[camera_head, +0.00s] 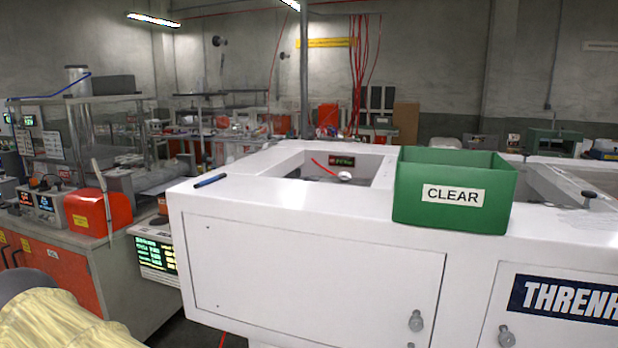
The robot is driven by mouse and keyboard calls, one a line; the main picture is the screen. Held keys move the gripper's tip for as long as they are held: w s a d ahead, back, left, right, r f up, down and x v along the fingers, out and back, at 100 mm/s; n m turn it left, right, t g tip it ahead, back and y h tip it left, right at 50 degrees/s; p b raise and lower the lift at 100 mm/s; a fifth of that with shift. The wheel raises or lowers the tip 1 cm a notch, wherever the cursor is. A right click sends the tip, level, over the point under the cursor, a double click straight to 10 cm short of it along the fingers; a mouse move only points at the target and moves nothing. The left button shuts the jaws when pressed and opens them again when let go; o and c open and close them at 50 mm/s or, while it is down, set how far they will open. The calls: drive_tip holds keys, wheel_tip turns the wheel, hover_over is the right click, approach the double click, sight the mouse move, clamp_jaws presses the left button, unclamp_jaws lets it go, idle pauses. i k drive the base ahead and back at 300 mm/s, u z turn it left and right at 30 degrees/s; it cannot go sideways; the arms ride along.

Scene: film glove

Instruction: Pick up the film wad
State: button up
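No film wad can be made out for certain. A small whitish lump (345,176) shows at the recess in the white machine's top, left of the green bin; it is too small to tell whether it is the film wad. My gripper is not clearly visible. A pale yellow, wrinkled surface (60,322) fills the bottom left corner, close to the camera, beside a grey rounded part; I cannot tell whether it covers part of my arm.
A green open bin (453,190) labelled CLEAR stands on the white machine (310,265). A dark blue pen-like object (210,181) lies at its left edge. A bench at left holds a red box (97,211) and instruments. The bin's inside floor is hidden.

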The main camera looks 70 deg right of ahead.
sight(342, 175)
drive_tip(key=i, duration=1.5)
drive_tip(key=z, duration=2.4)
